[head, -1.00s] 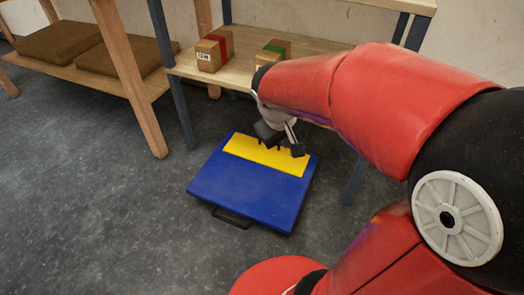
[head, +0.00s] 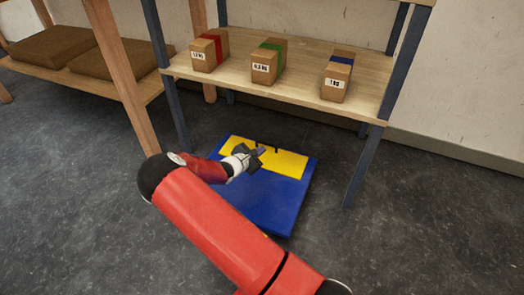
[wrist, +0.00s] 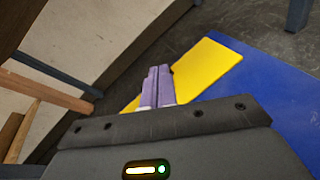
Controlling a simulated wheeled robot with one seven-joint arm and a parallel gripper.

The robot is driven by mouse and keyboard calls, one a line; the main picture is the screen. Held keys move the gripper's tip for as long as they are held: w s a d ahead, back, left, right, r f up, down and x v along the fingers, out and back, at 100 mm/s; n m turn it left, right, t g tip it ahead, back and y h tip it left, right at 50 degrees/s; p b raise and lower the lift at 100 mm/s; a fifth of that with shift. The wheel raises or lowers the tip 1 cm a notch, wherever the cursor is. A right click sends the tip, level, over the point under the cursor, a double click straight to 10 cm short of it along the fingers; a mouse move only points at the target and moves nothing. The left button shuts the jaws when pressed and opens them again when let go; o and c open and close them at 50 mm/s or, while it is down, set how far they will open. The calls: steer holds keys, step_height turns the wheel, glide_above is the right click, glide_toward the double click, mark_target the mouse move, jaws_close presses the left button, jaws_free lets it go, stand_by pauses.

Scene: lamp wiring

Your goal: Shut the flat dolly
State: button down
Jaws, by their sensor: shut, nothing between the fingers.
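The flat dolly (head: 280,200) is a blue slab on the floor, partly under the shelf; it also shows at the right in the wrist view (wrist: 265,85). A yellow panel (head: 291,164) lies along its far part, with small dark marks near its back edge; in the wrist view the yellow panel (wrist: 208,70) is partly behind my fingers. My gripper (head: 260,151) is over the yellow panel in the head view. In the wrist view my gripper's purple fingers (wrist: 158,75) are together with nothing between them. Contact cannot be told. My arm hides the dolly's near left part.
A wooden shelf (head: 300,85) on dark legs stands behind and above the dolly, holding boxes with red (head: 209,50), green (head: 269,62) and blue (head: 337,76) bands. Brown pads (head: 60,45) lie on a low rack at left. Floor at right is open.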

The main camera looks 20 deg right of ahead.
mark_target(265, 144)
steer(key=w+a+f+n+t, duration=0.1)
steer(key=f+n, duration=0.1)
steer(key=f, duration=0.1)
steer(key=w+a+f+n+t+y, duration=0.1)
steer(key=f+n, duration=0.1)
steer(key=f, duration=0.1)
steer(key=a+f+n+t, duration=0.1)
steer(key=f+n, duration=0.2)
steer(key=shift+w+a+f+t+y+b, duration=0.1)
steer(key=shift+w+a+t+y+b, duration=0.1)
steer(key=shift+w+t+y+b, duration=0.15)
steer(key=shift+w+f, duration=0.2)
steer(key=shift+w+d+f+n, duration=0.15)
steer(key=shift+w+n, duration=0.05)
steer(key=shift+n, duration=0.1)
steer(key=b+x, duration=0.4)
steer(key=x, duration=0.9)
steer(key=shift+w, duration=0.1)
steer(key=shift+d, duration=0.15)
